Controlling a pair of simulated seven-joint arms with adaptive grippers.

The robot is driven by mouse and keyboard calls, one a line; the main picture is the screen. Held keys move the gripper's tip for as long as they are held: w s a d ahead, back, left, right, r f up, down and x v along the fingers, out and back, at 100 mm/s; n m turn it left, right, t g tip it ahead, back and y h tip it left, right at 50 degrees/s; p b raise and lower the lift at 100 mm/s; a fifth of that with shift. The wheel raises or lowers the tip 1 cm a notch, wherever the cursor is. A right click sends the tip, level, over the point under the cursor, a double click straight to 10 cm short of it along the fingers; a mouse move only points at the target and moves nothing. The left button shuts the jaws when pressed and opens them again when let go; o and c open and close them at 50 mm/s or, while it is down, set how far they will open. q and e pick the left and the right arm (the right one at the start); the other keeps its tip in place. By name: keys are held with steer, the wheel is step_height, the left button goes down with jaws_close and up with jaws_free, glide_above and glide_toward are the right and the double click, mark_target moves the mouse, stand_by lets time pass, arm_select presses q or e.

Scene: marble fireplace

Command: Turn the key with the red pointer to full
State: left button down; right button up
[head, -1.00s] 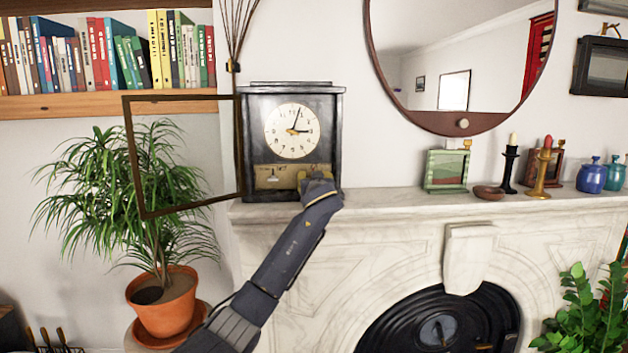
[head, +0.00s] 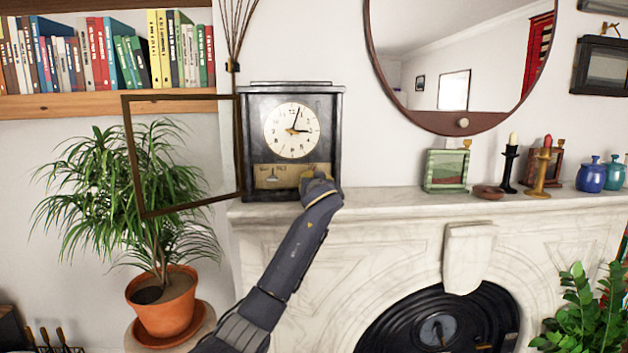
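A black clock (head: 248,140) stands on the mantel, its white dial (head: 291,130) facing me. Its framed door (head: 133,160) is swung open to the left. Below the dial is a brass-coloured panel (head: 290,172) with small markings and a small pale key-like piece (head: 271,177) on its left part. My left gripper (head: 319,181) is at the right end of this panel and covers that part. Its fingertips are hidden behind the gripper body, so I cannot tell if it holds a key. No red pointer is visible. My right gripper is not in view.
The marble mantel (head: 390,202) is clear just right of the clock. Further right stand a green picture frame (head: 429,170), a black candlestick (head: 509,170), a gold candlestick (head: 541,172) and blue jars (head: 591,177). A potted plant (head: 165,300) is at left, behind the open door.

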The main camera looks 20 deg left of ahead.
arm_select(q)
steer(key=shift+r+m, duration=0.15)
steer(key=shift+m, duration=0.95)
steer(key=shift+r+m, duration=0.1)
steer(key=shift+m, duration=1)
steer(key=c, duration=0.9)
jaws_free()
steer(key=shift+f, duration=0.15)
steer(key=shift+s+d, duration=0.1)
steer(key=v, duration=1.1)
steer(key=shift+s+d, duration=0.2)
steer(key=shift+s, duration=0.15)
